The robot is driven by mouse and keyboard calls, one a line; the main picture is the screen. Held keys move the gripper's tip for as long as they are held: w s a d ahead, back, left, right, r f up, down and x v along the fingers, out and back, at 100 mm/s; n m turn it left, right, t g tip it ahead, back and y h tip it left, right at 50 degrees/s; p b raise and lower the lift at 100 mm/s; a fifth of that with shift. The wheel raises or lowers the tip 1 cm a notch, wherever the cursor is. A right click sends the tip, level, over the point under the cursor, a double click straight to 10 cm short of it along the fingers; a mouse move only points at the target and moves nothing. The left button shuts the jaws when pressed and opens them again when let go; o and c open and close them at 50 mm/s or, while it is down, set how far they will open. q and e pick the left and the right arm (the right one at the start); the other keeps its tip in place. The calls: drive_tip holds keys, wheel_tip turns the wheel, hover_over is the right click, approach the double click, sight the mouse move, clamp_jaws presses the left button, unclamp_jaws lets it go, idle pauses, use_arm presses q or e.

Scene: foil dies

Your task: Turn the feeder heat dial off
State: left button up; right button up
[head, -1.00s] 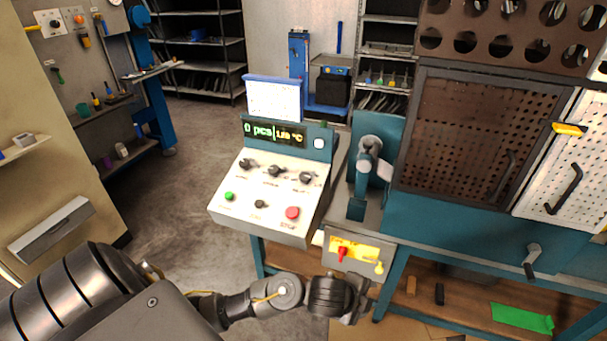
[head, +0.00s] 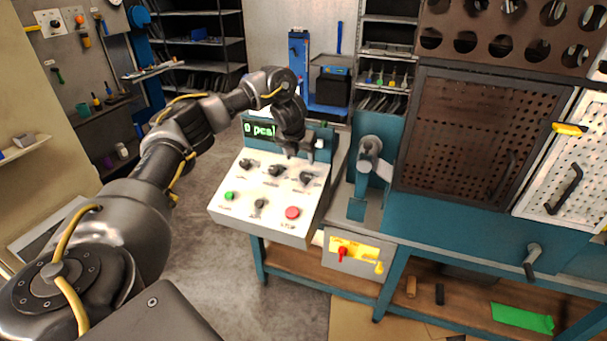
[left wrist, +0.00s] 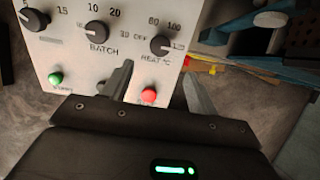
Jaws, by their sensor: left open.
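The control panel (head: 235,203) has a row of three black dials. The heat dial (head: 306,178) is the right one of the row. In the left wrist view the heat dial (left wrist: 160,45) is labelled HEAT °C; its pale pointer mark is turned toward the right, away from OFF on its left. My left gripper (head: 300,155) hangs above the panel, just behind the heat dial, pointing down. In the left wrist view its two fingers (left wrist: 157,75) are apart with nothing between them, and the dial shows beyond the tips. My right gripper is out of view.
The panel also carries a green button (head: 229,196), a small black knob (head: 260,204) and a red stop button (head: 292,213). The display (head: 258,129) reads 0 pcs; its right part is hidden by my gripper. A lever press (head: 369,155) stands close right of the panel.

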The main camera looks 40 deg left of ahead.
use_arm(q)
drive_tip(key=b, duration=0.3)
approach(305, 176)
wheel_tip(305, 176, down, 3)
drive_tip(key=shift+w+a+r+p+x, duration=0.1)
drive_tip(key=shift+w+p+x, duration=0.1)
drive_tip(key=shift+x, duration=0.8)
drive_tip(key=shift+w+a+r+p+x, duration=0.1)
drive_tip(key=shift+w+x, duration=0.1)
drive_tip(key=shift+x, duration=0.8)
drive_tip(key=shift+w+a+r+p+x, duration=0.1)
drive_tip(key=shift+w+p+x, duration=0.05)
drive_tip(key=shift+x, duration=0.85)
